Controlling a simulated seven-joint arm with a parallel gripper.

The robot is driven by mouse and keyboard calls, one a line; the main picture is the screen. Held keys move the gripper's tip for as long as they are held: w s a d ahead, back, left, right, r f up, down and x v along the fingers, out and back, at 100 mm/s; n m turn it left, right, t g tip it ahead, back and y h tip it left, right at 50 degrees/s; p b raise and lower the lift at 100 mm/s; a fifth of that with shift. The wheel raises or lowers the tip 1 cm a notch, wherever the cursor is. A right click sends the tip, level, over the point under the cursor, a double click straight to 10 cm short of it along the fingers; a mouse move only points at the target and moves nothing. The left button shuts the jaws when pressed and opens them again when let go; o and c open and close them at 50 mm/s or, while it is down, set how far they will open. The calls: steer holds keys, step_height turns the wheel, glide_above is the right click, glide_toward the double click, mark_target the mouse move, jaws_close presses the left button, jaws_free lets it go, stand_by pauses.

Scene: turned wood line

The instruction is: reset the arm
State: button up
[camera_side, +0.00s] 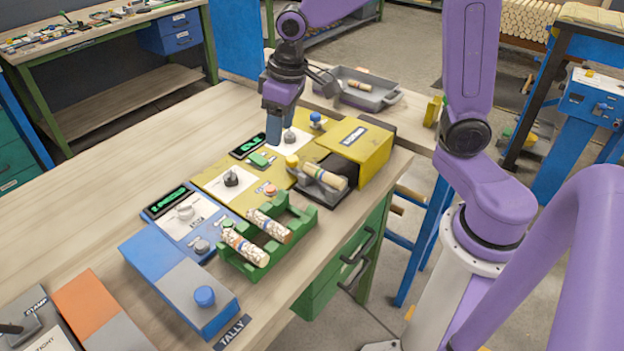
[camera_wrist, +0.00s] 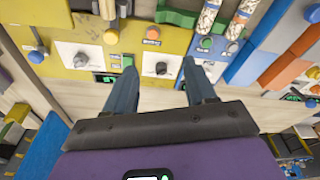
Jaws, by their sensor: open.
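My gripper (camera_side: 274,138) hangs above the yellow panel (camera_side: 214,187) in the side view, beside its far white dial plate. In the wrist view my gripper (camera_wrist: 158,68) has its two blue-grey fingers apart with nothing between them. A white dial plate with a dark knob (camera_wrist: 161,69) shows beyond and between the fingertips. How high the fingertips are above the panel I cannot tell.
A green rack (camera_side: 300,216) holds two speckled turned pieces. Another turned piece (camera_side: 325,176) lies on a holder by the yellow box (camera_side: 358,146). A blue unit (camera_side: 165,262) stands nearer. A grey tray (camera_side: 383,100) holds one piece.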

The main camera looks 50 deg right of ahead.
steer(key=s+d+n+g, duration=0.1)
steer(key=s+n, duration=0.3)
steer(key=s, duration=0.8)
steer(key=s+d+f+n, duration=0.1)
steer(key=s+n, duration=0.3)
steer(key=s, duration=0.8)
steer(key=shift+s+d+f+n+g, duration=0.25)
steer(key=shift+s+n+g, duration=0.05)
steer(key=shift+g, duration=0.1)
